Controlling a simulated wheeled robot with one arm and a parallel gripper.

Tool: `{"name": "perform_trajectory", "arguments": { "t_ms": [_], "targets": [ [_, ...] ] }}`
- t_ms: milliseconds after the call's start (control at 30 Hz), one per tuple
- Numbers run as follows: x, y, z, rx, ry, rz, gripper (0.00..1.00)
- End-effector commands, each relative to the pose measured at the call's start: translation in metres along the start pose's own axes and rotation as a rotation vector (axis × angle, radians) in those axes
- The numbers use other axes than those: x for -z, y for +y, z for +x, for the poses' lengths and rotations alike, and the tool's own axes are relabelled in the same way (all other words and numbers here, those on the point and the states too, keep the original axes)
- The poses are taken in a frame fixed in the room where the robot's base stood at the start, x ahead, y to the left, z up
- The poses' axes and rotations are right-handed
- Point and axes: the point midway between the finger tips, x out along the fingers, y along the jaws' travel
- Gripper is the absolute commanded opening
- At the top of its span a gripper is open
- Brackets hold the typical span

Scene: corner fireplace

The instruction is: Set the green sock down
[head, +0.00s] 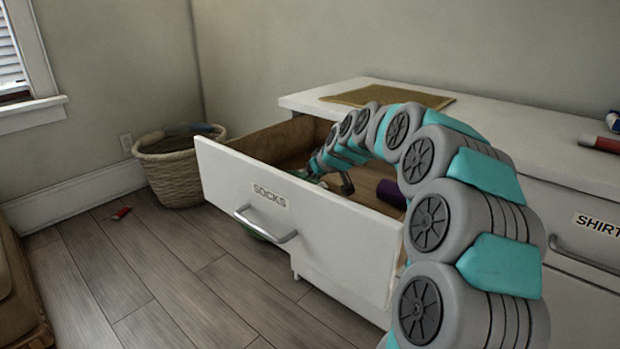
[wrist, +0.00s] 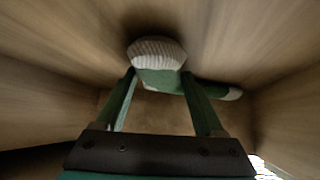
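The green sock (wrist: 160,78) has a white ribbed cuff and a pale toe that reaches out to the right behind one finger. My gripper (wrist: 160,76) has a finger against each side of the sock below its cuff and looks shut on it. The sock is close to the wooden drawer floor; I cannot tell whether it touches. In the head view, my arm reaches over the front of the open drawer (head: 240,188) labelled SOCKS. My gripper is inside it, mostly hidden by the arm and drawer front.
A dark purple item (head: 390,193) lies in the drawer's right part. The drawer's walls rise around my gripper. A wicker basket (head: 175,172) stands behind left. A green thing (head: 262,235) shows under the drawer, and a small red item (head: 121,213) lies on the floor.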

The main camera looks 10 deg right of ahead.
Motion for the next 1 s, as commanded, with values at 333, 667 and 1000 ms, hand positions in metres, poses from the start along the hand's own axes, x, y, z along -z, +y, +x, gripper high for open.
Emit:
{"name": "perform_trajectory", "arguments": {
  "t_ms": [333,667,1000],
  "targets": [
    [0.000,0.000,0.000,0.000,0.000,0.000,1.00],
    [0.002,0.000,-0.005,0.000,0.000,0.000,1.00],
    [0.003,0.000,-0.053,-0.001,0.002,-0.001,1.00]
  ]
}}
